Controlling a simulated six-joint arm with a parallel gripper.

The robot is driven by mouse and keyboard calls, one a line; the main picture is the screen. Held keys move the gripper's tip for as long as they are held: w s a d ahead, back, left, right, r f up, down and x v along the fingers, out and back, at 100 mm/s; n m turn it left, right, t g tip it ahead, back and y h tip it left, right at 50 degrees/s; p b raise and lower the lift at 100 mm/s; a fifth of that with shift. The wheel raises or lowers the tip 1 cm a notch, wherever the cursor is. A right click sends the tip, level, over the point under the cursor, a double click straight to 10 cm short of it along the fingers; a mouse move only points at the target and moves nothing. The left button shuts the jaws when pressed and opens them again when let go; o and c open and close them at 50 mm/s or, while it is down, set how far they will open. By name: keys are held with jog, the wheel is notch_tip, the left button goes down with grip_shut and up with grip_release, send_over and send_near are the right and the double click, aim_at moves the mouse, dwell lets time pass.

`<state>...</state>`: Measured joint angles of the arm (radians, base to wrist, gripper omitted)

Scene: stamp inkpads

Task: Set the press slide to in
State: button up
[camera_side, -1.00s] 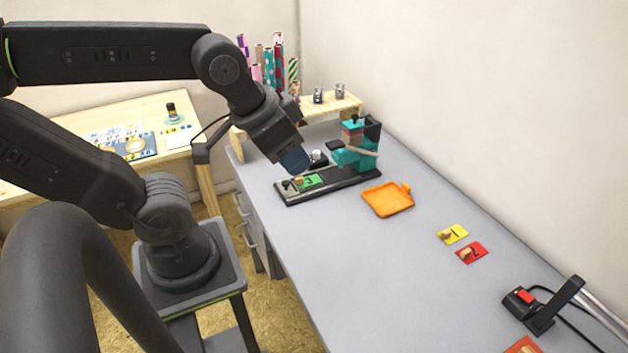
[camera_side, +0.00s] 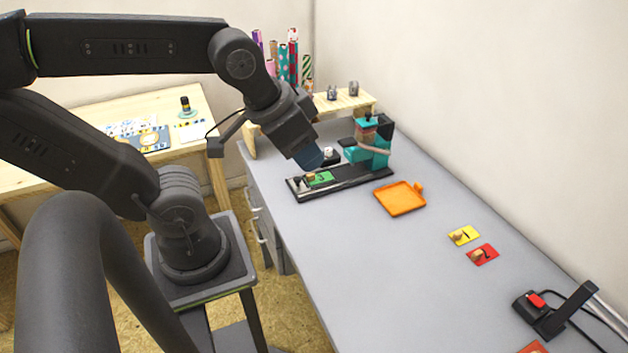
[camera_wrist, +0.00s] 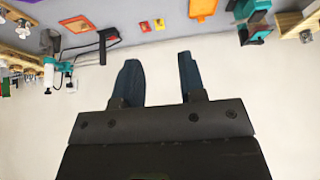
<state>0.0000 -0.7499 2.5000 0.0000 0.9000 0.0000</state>
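The teal and black press (camera_side: 372,152) stands toward the back of the grey bench. Its long black base (camera_side: 350,184) runs left from under the press head. A slide plate with a green tile (camera_side: 321,179) sits at the base's left end, clear of the head, with a small dark knob (camera_side: 297,182) at its outer end. My gripper (camera_side: 310,160) hangs tilted above the tile, apart from it. In the wrist view its two blue fingers (camera_wrist: 157,62) stand apart with nothing between them. The press shows in part at that view's top edge (camera_wrist: 254,18).
An orange tray (camera_side: 400,198) lies right of the press. Yellow (camera_side: 464,236) and red (camera_side: 483,254) tiles lie farther along, then a black device with a red button (camera_side: 537,299). A wooden shelf (camera_side: 358,101) stands behind. The bench middle is clear.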

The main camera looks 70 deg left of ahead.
jog(key=shift+o, duration=1.2)
jog(key=w+a+f+m+g+y, duration=0.1)
jog(key=w+a, duration=0.5)
jog(key=shift+w+a+f+g, duration=0.3)
jog(key=shift+w+f+g, duration=0.05)
jog(key=shift+g, duration=0.05)
jog(key=m+g+h, duration=0.1)
jog(key=m+g, duration=0.2)
jog(key=g, duration=0.1)
send_over(297, 178)
notch_tip(297, 178, down, 16)
jog(key=shift+m, duration=0.3)
notch_tip(297, 178, down, 14)
jog(key=shift+r, duration=0.15)
grip_shut()
